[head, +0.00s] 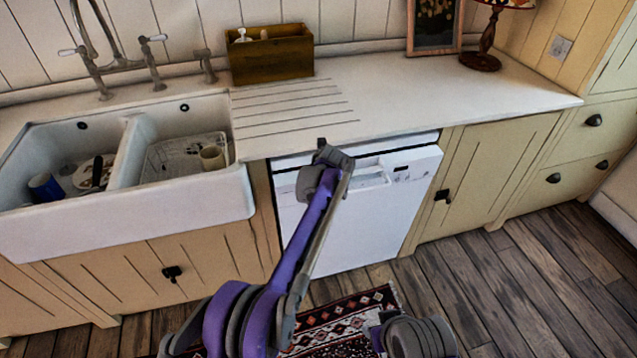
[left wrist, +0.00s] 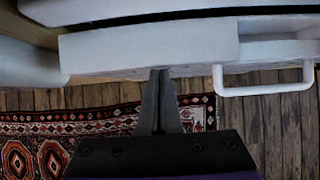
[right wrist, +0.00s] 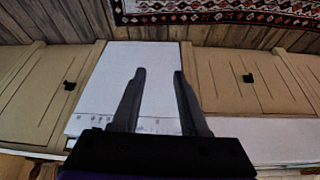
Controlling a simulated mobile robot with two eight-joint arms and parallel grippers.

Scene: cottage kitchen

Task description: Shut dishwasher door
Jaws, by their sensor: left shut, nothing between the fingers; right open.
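The white dishwasher (head: 350,225) sits under the counter, right of the sink. Its door (head: 385,215) stands upright or nearly so, with a dark line along its top edge in the head view; I cannot tell if it is fully flush. My left gripper (head: 322,150) is at the top of the dishwasher front. In the left wrist view my left gripper (left wrist: 160,75) is shut and empty, its tips at the edge of the white door (left wrist: 150,52); contact is unclear. My right gripper (right wrist: 160,72) is open and empty, with the dishwasher front (right wrist: 108,85) beyond it.
A patterned rug (head: 340,325) lies on the wooden floor before the dishwasher. A double sink (head: 120,228) with dishes is at left. Cream cabinets (head: 485,170) stand at right. The counter (head: 420,85) holds a wooden box (head: 270,60), a picture frame (head: 434,25) and a lamp (head: 485,50).

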